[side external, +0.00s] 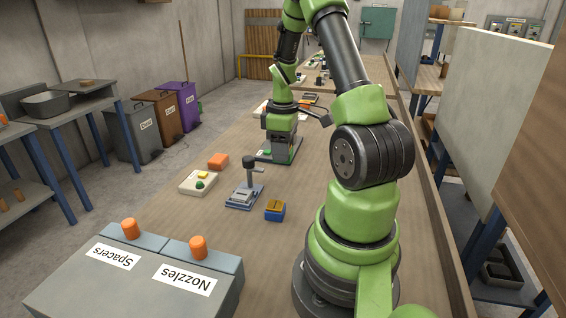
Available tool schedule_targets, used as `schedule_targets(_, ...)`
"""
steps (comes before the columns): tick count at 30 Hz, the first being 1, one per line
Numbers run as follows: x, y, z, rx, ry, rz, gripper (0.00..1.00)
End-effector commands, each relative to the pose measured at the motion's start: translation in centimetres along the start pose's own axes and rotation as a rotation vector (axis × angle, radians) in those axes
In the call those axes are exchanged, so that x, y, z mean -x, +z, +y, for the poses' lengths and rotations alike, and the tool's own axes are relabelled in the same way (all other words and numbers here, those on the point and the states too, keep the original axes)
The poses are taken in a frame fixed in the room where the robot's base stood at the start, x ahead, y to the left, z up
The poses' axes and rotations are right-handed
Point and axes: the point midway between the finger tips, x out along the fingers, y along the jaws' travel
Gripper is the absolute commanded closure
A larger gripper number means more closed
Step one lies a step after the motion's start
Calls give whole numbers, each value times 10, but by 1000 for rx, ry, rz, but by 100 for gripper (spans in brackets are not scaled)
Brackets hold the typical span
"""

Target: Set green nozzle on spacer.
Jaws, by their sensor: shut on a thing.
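I cannot make out a separate green nozzle or a spacer beneath the jaws, nor whether the held part touches anything.

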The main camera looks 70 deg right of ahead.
Motion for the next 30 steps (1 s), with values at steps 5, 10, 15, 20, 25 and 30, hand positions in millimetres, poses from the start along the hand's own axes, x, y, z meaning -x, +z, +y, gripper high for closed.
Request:
schedule_targets(5, 33, -1, 1, -1, 7, 4, 82)
schedule_targets(10, 46, -19, -7, -2, 1, 0, 82)
schedule_targets(15, 45, -52, -22, -20, 1, 1, 82)
schedule_targets(20, 45, -81, -41, -37, 1, 1, 82)
schedule_targets(25, 28, -93, -50, -54, -3, -6, 82)
schedule_targets(30, 1, -93, -50, -54, -3, -5, 82)
